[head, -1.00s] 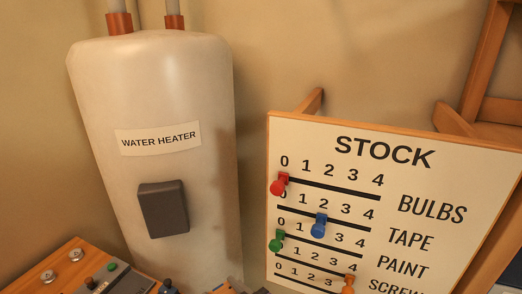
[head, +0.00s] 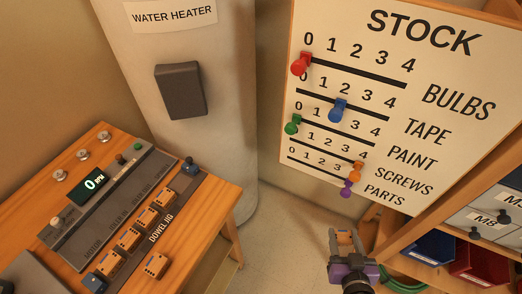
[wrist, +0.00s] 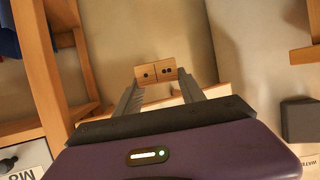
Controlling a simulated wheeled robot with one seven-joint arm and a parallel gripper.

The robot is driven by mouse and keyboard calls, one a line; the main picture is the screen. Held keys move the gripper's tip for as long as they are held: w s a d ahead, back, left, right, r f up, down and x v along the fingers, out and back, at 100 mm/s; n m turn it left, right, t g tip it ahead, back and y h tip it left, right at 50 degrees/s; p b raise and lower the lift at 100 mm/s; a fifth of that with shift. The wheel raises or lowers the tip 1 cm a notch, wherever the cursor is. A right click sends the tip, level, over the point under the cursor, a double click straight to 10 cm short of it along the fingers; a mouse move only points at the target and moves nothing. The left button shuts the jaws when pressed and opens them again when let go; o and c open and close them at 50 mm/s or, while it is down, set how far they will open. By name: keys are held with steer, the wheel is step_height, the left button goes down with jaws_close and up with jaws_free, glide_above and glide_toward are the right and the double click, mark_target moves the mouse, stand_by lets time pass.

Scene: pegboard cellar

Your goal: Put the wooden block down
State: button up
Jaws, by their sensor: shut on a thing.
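My gripper (head: 343,242) is low at the right of the head view, in front of the floor and beside the wooden shelf. In the wrist view its two grey fingers (wrist: 158,88) are shut on the wooden block (wrist: 157,71). The block's face shows dark round holes and a thin dark line down its middle. In the head view the block is small between the fingers, and its detail is hard to make out. It is held up in the air, apart from the bench.
A wooden bench (head: 215,190) at the left carries a dowel jig (head: 162,222) with several small wooden blocks and a control panel (head: 95,190). The water heater (head: 225,90) stands behind. The stock board (head: 345,130) and a shelf with blue and red bins (head: 478,262) are at right.

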steer(key=w+a+r+n+g+y, duration=0.1)
steer(key=w+a+r+n+y, duration=0.25)
steer(key=a+r, duration=0.65)
steer(key=w+a+r+n+g+y, duration=0.1)
steer(key=w+a+r+n+y, duration=0.45)
steer(key=a, duration=0.85)
step_height(320, 180, up, 10)
steer(key=n+g+y, duration=0.4)
steer(key=n+g, duration=0.1)
steer(key=g, duration=0.2)
glide_above(183, 236)
steer(key=shift+h, duration=0.3)
step_height(183, 236, down, 15)
steer(key=shift+r+p, duration=0.2)
steer(key=shift+p, duration=0.15)
steer(key=shift+f, duration=2.55)
